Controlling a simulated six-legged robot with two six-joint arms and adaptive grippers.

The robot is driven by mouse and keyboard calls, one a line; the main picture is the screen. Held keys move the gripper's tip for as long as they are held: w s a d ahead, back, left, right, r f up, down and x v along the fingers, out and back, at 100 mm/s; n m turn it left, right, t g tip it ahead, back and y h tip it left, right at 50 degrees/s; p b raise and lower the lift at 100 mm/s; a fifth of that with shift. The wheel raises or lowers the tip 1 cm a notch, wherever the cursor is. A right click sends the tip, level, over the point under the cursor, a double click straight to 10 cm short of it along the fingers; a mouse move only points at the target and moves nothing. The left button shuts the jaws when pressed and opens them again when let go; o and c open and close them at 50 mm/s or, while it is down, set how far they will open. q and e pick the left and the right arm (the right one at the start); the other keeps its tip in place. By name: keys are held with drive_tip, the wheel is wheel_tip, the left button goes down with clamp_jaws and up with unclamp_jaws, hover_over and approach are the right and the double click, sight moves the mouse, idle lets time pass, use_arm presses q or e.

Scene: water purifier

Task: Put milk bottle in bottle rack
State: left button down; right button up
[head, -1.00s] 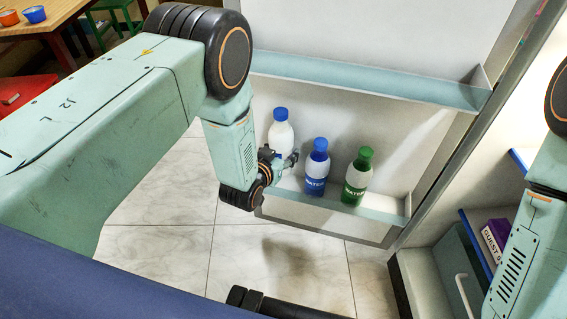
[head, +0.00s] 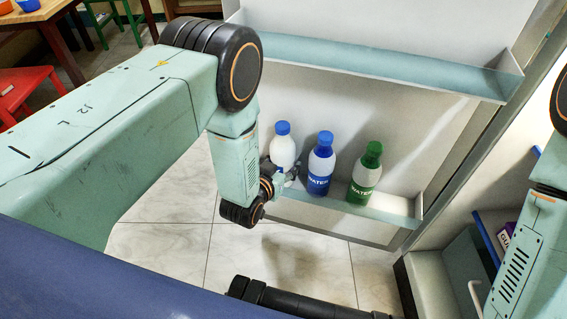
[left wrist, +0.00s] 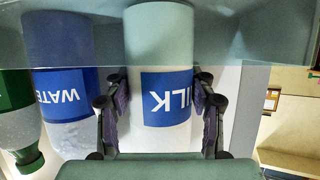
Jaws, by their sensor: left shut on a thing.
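The milk bottle (head: 283,148), white with a blue cap, is at the left end of the lower door rack (head: 388,212). In the left wrist view, which is upside down, the bottle (left wrist: 165,110) shows a blue label, and its lower part is behind the rack's translucent front lip (left wrist: 255,35). It looks upright; whether its base touches the rack floor is hidden. My left gripper (head: 280,178) is shut on it, with a finger on each side in the left wrist view (left wrist: 160,112). My right arm shows at the right edge, but its gripper is out of view.
A blue-capped water bottle (head: 320,165) stands close to the right of the milk bottle, and a green-capped one (head: 365,174) further right. An upper door rack (head: 385,65) is empty. Shelves of a cabinet are at the right. Tiled floor (head: 160,250) lies below.

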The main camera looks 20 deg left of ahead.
use_arm(q)
drive_tip(key=shift+s+r, duration=0.15)
drive_tip(key=shift+r, duration=0.05)
drive_tip(key=shift+f, duration=0.25)
drive_tip(key=c, duration=0.7)
unclamp_jaws()
drive_tip(key=shift+f, duration=0.15)
drive_tip(key=shift+o, duration=1.2)
drive_tip(key=shift+r, duration=0.2)
drive_tip(key=shift+f, duration=0.1)
drive_tip(key=shift+r, duration=0.2)
drive_tip(key=p+v, duration=0.4)
drive_tip(key=v, duration=0.7)
drive_tip(key=shift+s, duration=0.4)
